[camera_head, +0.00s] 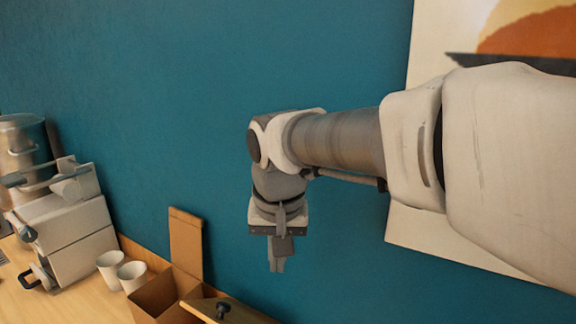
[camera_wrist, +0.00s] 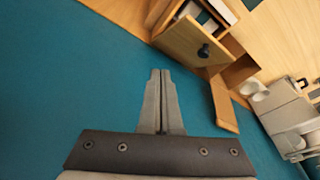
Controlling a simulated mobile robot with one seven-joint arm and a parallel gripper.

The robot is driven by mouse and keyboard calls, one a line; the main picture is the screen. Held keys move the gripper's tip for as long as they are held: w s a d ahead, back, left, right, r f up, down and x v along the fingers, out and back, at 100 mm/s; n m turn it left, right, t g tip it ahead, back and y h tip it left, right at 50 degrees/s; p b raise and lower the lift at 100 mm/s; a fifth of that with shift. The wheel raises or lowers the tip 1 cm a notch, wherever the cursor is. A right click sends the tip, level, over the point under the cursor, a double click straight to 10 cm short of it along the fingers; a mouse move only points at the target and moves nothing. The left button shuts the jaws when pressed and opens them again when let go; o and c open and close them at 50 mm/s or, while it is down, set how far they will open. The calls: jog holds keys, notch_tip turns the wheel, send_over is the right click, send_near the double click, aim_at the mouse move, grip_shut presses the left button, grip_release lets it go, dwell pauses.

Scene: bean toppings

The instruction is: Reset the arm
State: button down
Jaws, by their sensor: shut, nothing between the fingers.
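My arm reaches in from the right in the head view, with its wrist bent so that my gripper (camera_head: 277,264) points down. The gripper is shut and empty, in front of the teal wall and above and to the right of the open wooden box. In the wrist view the fingers of my gripper (camera_wrist: 161,75) lie together with nothing between them.
A wooden counter (camera_head: 15,295) at lower left bears a grey-white machine (camera_head: 70,230), two white cups (camera_head: 131,275), an open wooden box (camera_head: 165,297) and an upright board (camera_head: 186,243). A dark-knobbed drawer (camera_wrist: 190,42) shows too. A picture (camera_head: 425,230) hangs behind my arm.

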jog(key=s+d+f+t, duration=0.3)
jog(key=s+d, duration=1.1)
jog(key=d, duration=0.2)
jog(key=w+a+r+m+g, duration=0.3)
jog(key=w+a+r, duration=0.2)
jog(key=w+a, duration=0.6)
jog(key=m+g+b, duration=0.1)
jog(key=m+g, duration=0.1)
jog(key=m, duration=0.1)
send_over(229, 305)
jog(key=w+d, duration=0.1)
notch_tip(229, 305, down, 3)
jog(key=shift+h, duration=0.3)
jog(key=f, duration=0.8)
jog(key=f+b, duration=0.1)
jog(key=f, duration=0.3)
jog(key=shift+s+a, duration=0.15)
jog(key=shift+a, duration=0.15)
jog(key=shift+s+a+f, duration=0.25)
jog(key=shift+s+f, duration=0.1)
jog(key=shift+f, duration=0.2)
jog(key=shift+f, duration=0.1)
